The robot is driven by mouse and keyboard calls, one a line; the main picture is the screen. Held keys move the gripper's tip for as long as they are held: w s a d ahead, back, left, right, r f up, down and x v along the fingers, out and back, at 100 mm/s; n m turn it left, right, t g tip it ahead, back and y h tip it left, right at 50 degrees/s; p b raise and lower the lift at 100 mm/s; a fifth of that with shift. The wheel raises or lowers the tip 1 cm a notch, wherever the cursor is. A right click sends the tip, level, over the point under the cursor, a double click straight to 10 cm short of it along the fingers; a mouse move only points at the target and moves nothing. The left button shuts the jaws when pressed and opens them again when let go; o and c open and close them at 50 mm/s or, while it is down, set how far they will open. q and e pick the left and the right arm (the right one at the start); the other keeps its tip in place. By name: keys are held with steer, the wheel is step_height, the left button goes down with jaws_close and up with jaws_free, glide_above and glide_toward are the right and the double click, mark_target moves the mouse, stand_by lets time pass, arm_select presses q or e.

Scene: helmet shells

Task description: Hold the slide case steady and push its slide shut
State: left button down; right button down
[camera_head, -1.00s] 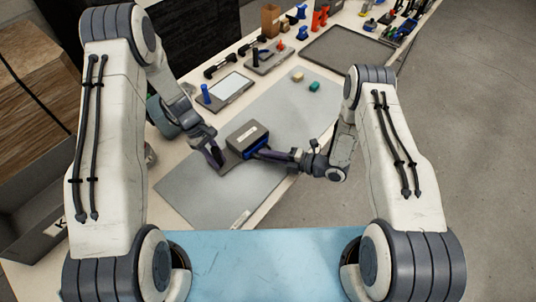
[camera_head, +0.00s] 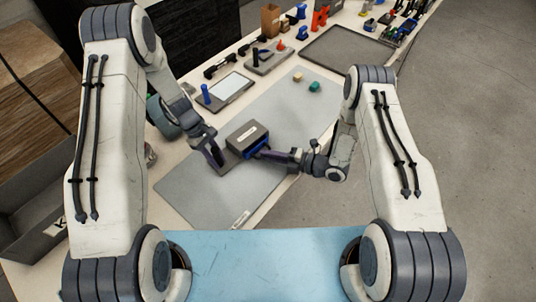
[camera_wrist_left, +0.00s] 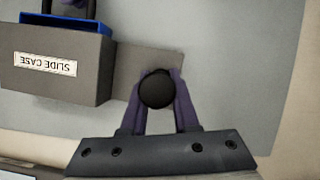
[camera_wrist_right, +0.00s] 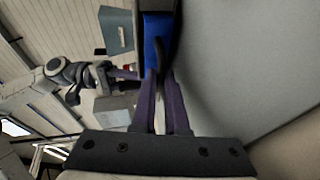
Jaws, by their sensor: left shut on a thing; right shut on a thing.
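The slide case (camera_head: 247,135) is a dark grey box with a pale label, on a flat plate on the grey mat. The label reads SLIDE CASE, upside down, in the left wrist view (camera_wrist_left: 52,68). Its blue slide (camera_wrist_left: 68,22) sticks out of one side and also shows in the right wrist view (camera_wrist_right: 157,38). My left gripper (camera_head: 220,163) is shut on the round black knob (camera_wrist_left: 157,88) on the plate beside the box. My right gripper (camera_head: 266,154) is shut on the slide's dark handle (camera_wrist_right: 159,58), which its fingers partly hide.
The grey mat (camera_head: 190,190) is clear around the case. A green block (camera_head: 314,87) and a tan block (camera_head: 298,77) lie farther back. A framed tray (camera_head: 226,92) with a blue post lies behind the case. An empty dark tray (camera_head: 350,50) and several tools stand at the back.

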stand_by(0.3)
steer(key=shift+w+a, duration=0.75)
steer(key=shift+w, duration=0.05)
steer(key=c, duration=1.2)
jaws_free()
steer(key=v, duration=1.2)
steer(key=shift+s, duration=0.1)
arm_select(q)
steer(key=c, duration=0.6)
jaws_free()
